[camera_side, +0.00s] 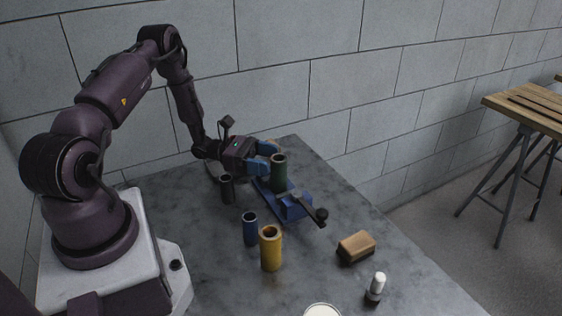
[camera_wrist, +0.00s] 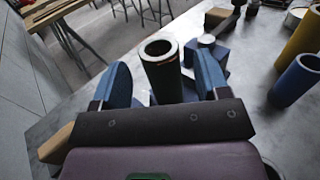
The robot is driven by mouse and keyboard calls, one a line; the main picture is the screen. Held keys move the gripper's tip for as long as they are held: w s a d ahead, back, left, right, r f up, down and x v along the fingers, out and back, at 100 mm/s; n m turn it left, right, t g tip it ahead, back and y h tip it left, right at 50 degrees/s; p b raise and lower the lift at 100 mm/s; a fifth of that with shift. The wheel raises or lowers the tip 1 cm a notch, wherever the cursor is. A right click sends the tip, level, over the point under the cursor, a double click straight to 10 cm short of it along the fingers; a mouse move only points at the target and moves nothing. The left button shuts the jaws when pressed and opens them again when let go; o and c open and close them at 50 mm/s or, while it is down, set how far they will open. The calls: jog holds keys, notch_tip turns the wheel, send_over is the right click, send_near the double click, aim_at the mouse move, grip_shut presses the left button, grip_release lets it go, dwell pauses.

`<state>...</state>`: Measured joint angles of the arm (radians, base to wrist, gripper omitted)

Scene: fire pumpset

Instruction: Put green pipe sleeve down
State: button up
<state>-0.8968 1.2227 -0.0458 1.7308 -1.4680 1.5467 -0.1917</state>
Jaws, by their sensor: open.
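The green pipe sleeve (camera_side: 279,173) stands upright by the blue clamp-like fixture (camera_side: 292,207) on the grey table. In the wrist view the dark green sleeve (camera_wrist: 161,72) shows its open top, between my two blue fingers and a little beyond them. My gripper (camera_side: 268,161) is level with the upper part of the sleeve and comes at it from the left. The jaws (camera_wrist: 160,85) are open, with a gap visible beside the sleeve. The sleeve's lower end is hidden in the wrist view; I cannot tell whether it rests on the table or the fixture.
A yellow sleeve (camera_side: 271,250), a blue sleeve (camera_side: 250,229) and a dark sleeve (camera_side: 227,189) stand to the front and left. A dark-knobbed lever (camera_side: 314,211) sticks out from the fixture.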

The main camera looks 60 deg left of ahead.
jog(key=v, duration=0.7)
jog(key=d+r+m+g+y, duration=0.2)
jog(key=d+r+m+g, duration=0.9)
jog(key=d+r+m, duration=0.3)
jog(key=s+d+r+m+t+y, duration=0.3)
jog(key=s+d+r+m+y, duration=0.4)
jog(key=s+r+m+y, duration=0.3)
notch_tip(320, 180, up, 3)
jog(key=s+m, duration=0.2)
jog(key=m, duration=0.1)
jog(key=shift+r+t+y, duration=0.25)
jog(key=shift+t+y, duration=0.15)
